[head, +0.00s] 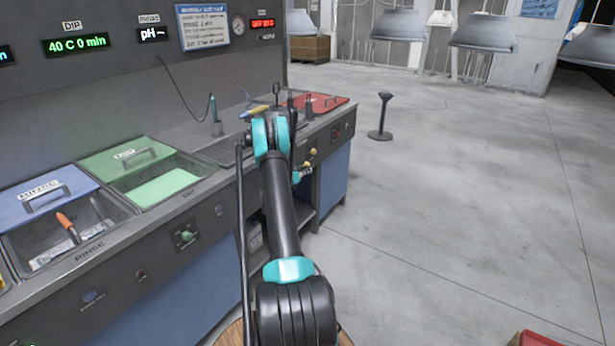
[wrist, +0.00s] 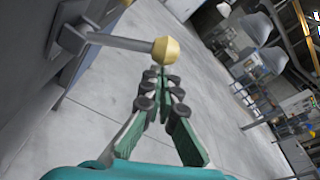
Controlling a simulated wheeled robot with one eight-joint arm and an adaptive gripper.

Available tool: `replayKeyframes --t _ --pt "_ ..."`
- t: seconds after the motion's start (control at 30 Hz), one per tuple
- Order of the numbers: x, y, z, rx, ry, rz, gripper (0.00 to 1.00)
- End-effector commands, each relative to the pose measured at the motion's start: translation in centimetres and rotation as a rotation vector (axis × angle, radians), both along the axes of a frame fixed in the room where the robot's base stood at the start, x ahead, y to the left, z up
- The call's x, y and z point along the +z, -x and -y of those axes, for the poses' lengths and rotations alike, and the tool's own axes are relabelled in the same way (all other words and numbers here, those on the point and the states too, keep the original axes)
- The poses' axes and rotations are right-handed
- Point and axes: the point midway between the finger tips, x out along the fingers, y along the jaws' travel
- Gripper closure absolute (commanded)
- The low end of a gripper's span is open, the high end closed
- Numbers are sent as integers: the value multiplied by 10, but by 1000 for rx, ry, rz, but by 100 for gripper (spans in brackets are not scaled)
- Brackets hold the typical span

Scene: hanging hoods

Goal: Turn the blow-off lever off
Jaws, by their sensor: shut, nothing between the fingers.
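In the wrist view a grey metal lever (wrist: 120,42) with a yellow ball knob (wrist: 166,53) sticks out sideways from a bracket on a grey panel. I take it for the blow-off lever; no label is readable. My gripper (wrist: 157,77) is shut and empty. Its fingertips appear just below the knob in the picture; whether they touch it I cannot tell. In the head view my arm covers most of my gripper. Small yellow knobs (head: 313,152) show on the bench front just right of my arm; which one belongs to this lever is unclear.
The grey bench holds a blue-lidded rinse tank (head: 45,190), a green-lidded dip tank (head: 125,155) and a red lid (head: 318,103). A red display (head: 262,23) hangs above. A black post (head: 381,117) stands on the open floor at right, below hanging hoods (head: 484,33).

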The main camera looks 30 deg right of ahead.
Motion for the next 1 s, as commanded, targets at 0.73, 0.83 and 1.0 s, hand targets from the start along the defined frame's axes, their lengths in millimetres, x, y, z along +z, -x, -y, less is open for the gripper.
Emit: replayKeyframes --t 0.73,0.83,1.0 --pt "8 -3 -1 1 0 3 100" --pt "7 -2 0 2 1 4 100" --pt "-5 0 7 2 0 3 100"
